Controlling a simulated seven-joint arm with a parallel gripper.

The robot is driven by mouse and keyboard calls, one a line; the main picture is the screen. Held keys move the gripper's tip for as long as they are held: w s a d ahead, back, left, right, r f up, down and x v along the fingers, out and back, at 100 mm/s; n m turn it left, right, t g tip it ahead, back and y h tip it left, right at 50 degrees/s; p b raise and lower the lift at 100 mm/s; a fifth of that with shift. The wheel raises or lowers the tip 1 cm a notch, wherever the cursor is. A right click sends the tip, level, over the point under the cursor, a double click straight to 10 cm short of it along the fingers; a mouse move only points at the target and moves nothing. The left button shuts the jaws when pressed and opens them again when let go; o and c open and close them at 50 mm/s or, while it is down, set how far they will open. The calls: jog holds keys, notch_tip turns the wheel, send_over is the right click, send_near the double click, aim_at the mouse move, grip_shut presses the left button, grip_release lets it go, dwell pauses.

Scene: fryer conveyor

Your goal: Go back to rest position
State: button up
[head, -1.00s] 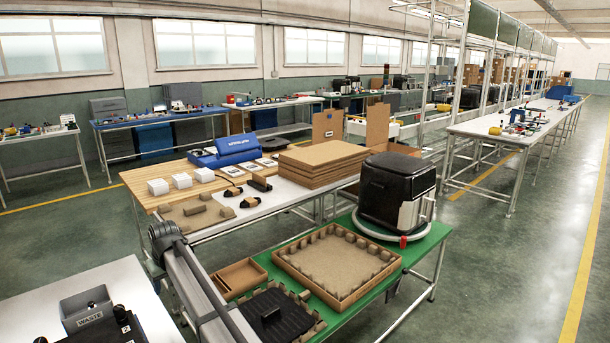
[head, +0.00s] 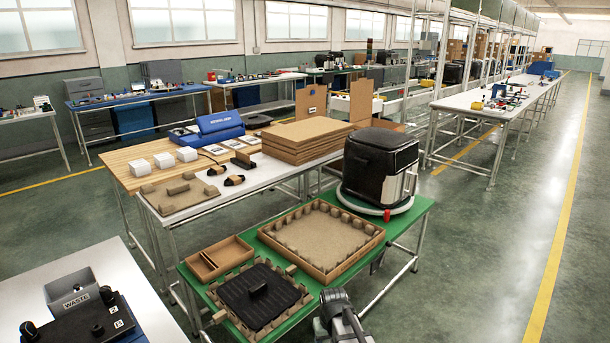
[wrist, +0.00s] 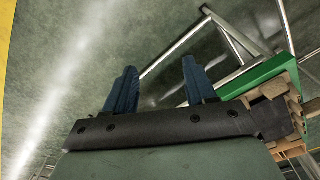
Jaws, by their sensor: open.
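My gripper shows in the wrist view (wrist: 160,90), with two blue fingers spread apart and nothing between them. It hangs over bare floor beside the green table's edge (wrist: 265,75). In the head view part of my arm shows at the bottom, right of the green table (head: 408,232); the fingers are not visible there. On that table a black ribbed tray (head: 250,310) lies in a cardboard insert, and an open cardboard box (head: 376,236) sits behind it. A black fryer (head: 375,165) stands at the table's far right.
A divided cardboard tray (head: 238,246) lies at the green table's left. A grey waste bin (head: 62,283) stands at lower left. The floor to the right (head: 470,270) is clear.

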jog(key=s+d+f+m, duration=0.2)
jog(key=s+d+f, duration=0.1)
jog(key=s+d, duration=0.65)
jog(key=s+f+g, duration=0.3)
jog(key=s+f, duration=0.7)
jog(key=s, duration=0.4)
jog(key=s+f+g, duration=0.4)
jog(key=s+f, duration=0.7)
jog(key=s, duration=0.4)
jog(key=shift+s+d+g, duration=0.15)
jog(key=shift+d+g, duration=0.05)
jog(key=shift+g, duration=0.1)
